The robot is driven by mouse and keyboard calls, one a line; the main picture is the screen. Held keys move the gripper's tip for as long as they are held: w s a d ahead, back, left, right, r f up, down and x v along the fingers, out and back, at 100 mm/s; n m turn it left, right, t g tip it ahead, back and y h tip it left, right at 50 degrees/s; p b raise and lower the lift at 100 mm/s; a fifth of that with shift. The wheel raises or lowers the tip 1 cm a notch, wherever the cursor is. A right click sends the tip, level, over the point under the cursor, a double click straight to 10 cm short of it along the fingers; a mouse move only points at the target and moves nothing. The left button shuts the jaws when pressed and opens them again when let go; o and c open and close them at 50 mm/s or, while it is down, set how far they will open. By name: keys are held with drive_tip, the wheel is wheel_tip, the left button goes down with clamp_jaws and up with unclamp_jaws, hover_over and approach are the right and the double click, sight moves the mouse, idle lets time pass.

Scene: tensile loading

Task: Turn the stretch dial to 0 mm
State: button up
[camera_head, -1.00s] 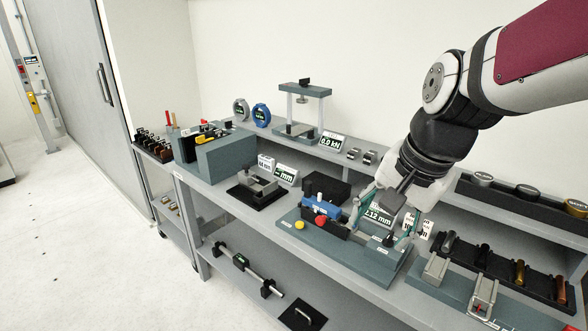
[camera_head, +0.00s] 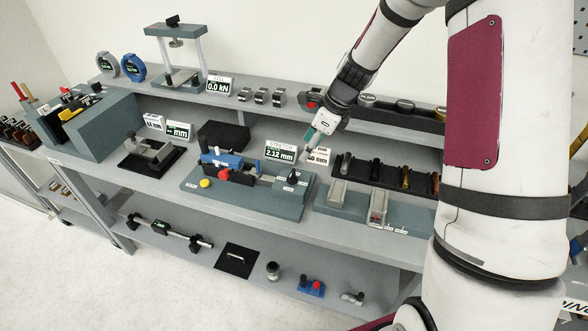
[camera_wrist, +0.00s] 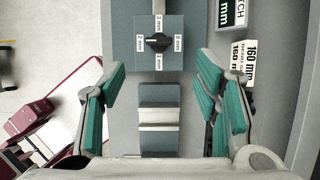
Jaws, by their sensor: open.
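The stretch dial is a small black knob (camera_head: 291,177) at the right end of a teal stretch device (camera_head: 240,197) on the bench. In the wrist view the knob (camera_wrist: 157,42) lies crosswise on a teal square block, with mm labels around it: 2 mm at left, 0 mm at right, 3 mm at top. The stretch display (camera_head: 281,152) reads 2.12 mm. My gripper (camera_head: 309,152) is above and just right of the dial. In the wrist view my gripper (camera_wrist: 158,72) is open and empty, its teal fingers wide apart; the knob is beyond the tips, apart from them.
On the device are a red knob (camera_head: 224,176), a blue clamp (camera_head: 222,160) and a yellow button (camera_head: 205,183). Close at right stand a rack of dark and brass pieces (camera_head: 385,172) and grey fixtures (camera_head: 378,208). A grey shelf runs behind.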

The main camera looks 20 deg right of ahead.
sight(292, 172)
drive_tip(key=p+x, duration=0.1)
drive_tip(key=x, duration=1)
drive_tip(key=shift+s+a+f, duration=0.1)
drive_tip(key=shift+f, duration=0.15)
drive_tip(key=shift+c, duration=0.3)
drive_tip(key=c, duration=1.1)
